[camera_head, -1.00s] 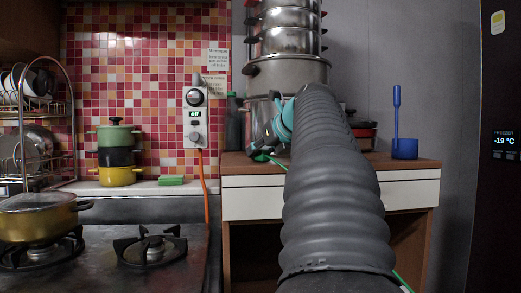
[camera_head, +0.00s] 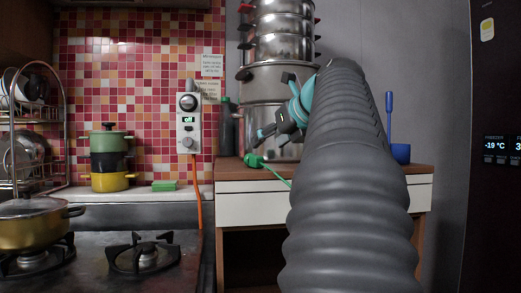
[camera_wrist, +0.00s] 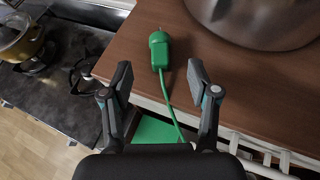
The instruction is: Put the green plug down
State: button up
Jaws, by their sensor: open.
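The green plug (camera_wrist: 159,50) lies on the brown wooden top of the cabinet (camera_wrist: 215,70), close to its front edge, in the wrist view. Its green cord runs from it over the edge between my fingers. In the head view the plug (camera_head: 254,160) shows at the left end of the cabinet top. My gripper (camera_wrist: 159,82) is open, its two fingers apart on either side of the cord, with nothing held between them. In the head view my gripper (camera_head: 257,142) is above and near the plug, partly hidden by my arm.
A large steel pot stack (camera_head: 280,80) stands on the cabinet just behind my gripper. A blue holder with an upright blue handle (camera_head: 400,152) is at the right. A stove (camera_head: 120,262) with a gold pot (camera_head: 36,225) is at the left. An orange cord hangs beside the cabinet.

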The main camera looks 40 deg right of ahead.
jog(key=v, duration=0.3)
jog(key=shift+s+r, duration=0.1)
jog(key=shift+s, duration=0.1)
dwell(0.5)
